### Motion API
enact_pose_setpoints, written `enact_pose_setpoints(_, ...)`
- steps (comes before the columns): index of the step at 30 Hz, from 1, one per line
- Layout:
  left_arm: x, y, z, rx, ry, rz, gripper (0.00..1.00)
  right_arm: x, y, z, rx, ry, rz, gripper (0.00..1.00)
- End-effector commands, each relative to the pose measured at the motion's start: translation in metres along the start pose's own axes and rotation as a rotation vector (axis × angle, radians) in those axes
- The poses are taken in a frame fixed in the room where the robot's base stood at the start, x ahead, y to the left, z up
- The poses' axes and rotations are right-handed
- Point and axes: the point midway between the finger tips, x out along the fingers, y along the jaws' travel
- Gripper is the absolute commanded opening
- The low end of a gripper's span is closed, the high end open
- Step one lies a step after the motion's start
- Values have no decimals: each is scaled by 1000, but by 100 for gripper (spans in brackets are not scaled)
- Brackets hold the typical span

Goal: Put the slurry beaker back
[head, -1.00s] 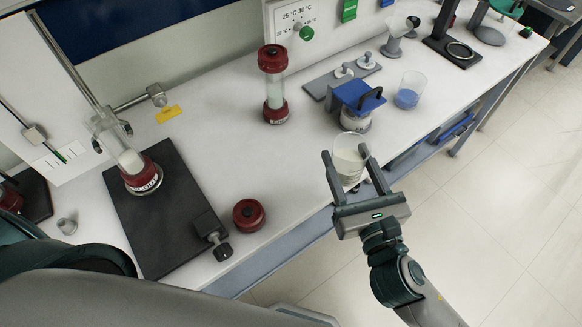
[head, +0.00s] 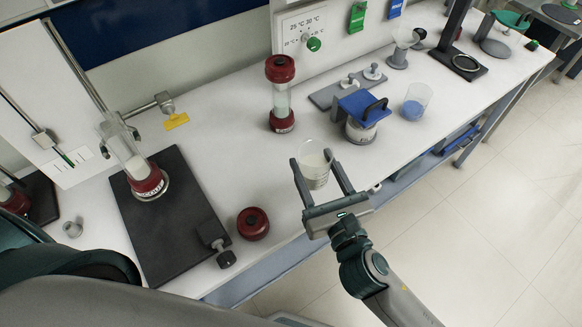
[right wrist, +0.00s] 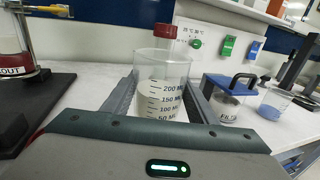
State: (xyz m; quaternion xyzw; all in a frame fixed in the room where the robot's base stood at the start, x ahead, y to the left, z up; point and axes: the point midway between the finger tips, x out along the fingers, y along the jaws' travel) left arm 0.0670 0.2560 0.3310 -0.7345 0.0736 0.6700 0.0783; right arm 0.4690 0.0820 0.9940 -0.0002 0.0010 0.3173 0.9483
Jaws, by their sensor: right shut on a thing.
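The slurry beaker (head: 315,172) is clear glass with milky liquid in its lower part. My right gripper (head: 312,160) is shut on it, one finger on each side, and the beaker looks upright near the bench's front edge. In the right wrist view the beaker (right wrist: 162,92) shows mL marks between the fingers, and its base is hidden behind the gripper body. I cannot tell whether it touches the bench. My left gripper is not in view.
A red-capped column (head: 281,100) stands behind the beaker. A blue-lidded vessel (head: 361,130) and a beaker of blue liquid (head: 413,108) stand to the right. A red cap (head: 252,223) lies left, beside a black stand base (head: 165,225) with a clamped column (head: 146,180).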

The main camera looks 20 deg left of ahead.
Motion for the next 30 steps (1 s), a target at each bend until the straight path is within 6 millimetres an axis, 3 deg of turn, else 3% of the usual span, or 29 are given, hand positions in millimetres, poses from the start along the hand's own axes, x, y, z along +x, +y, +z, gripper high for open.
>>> enact_pose_setpoints(6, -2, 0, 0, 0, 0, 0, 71, 39, 19, -24, 4, -1, -1, 24)
enact_pose_setpoints(12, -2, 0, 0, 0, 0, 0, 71, 60, 29, -39, 2, -1, 0, 24)
enact_pose_setpoints(25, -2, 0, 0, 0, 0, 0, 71, 64, 30, -42, 0, -1, -1, 24)
enact_pose_setpoints(30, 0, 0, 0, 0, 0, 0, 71, 64, 31, -58, 3, 2, -1, 24)
